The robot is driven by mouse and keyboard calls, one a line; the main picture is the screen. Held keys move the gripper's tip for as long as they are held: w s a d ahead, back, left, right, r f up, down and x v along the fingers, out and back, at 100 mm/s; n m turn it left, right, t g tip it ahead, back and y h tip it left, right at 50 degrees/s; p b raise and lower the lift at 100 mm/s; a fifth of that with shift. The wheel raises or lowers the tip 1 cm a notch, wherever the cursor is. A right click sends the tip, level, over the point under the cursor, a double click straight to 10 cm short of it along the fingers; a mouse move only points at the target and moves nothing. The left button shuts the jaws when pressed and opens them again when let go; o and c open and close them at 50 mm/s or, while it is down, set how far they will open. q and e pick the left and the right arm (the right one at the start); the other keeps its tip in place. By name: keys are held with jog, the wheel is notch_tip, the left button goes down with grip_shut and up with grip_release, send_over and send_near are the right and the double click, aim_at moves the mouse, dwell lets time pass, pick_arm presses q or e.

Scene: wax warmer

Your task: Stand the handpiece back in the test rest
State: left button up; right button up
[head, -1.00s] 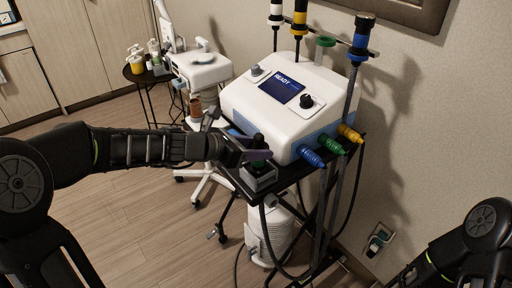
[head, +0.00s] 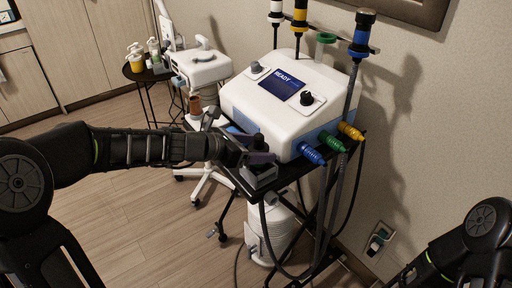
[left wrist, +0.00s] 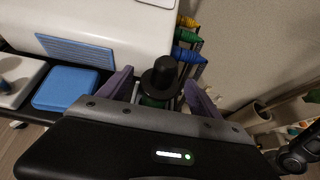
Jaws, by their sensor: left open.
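A dark handpiece with a black rounded top (head: 258,142) stands roughly upright at the front corner of the black cart. The grey block of the test rest (head: 259,179) is directly below it. The left wrist view shows the handpiece's black top and flange (left wrist: 160,78) between the fingers, with some green below. My left gripper (head: 261,158) is open, its purple fingers on either side of the handpiece, with visible gaps in the left wrist view. The fingers and palm hide its lower part, so I cannot tell how it sits in the rest. My right gripper is out of view.
The white console (head: 290,95) with a lit READY screen stands just behind. Blue, green and yellow plugs (head: 331,141) stick out at its right. White, yellow and blue handpieces (head: 361,36) hang above; the green ring (head: 326,39) is empty. A blue pad (left wrist: 66,89) lies beside the gripper.

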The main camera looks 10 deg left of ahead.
pick_arm(q)
jog(key=shift+s+a, duration=0.1)
dwell(0.6)
jog(key=p+v, duration=0.4)
jog(key=v, duration=0.3)
jog(key=shift+s+a+r, duration=0.2)
jog(key=shift+s, duration=0.05)
dwell(1.0)
dwell(0.4)
jog(key=v, duration=0.7)
jog(key=shift+s+a+r+p, duration=0.15)
jog(key=shift+s+a+p, duration=0.1)
jog(key=shift+s+p, duration=0.05)
dwell(0.9)
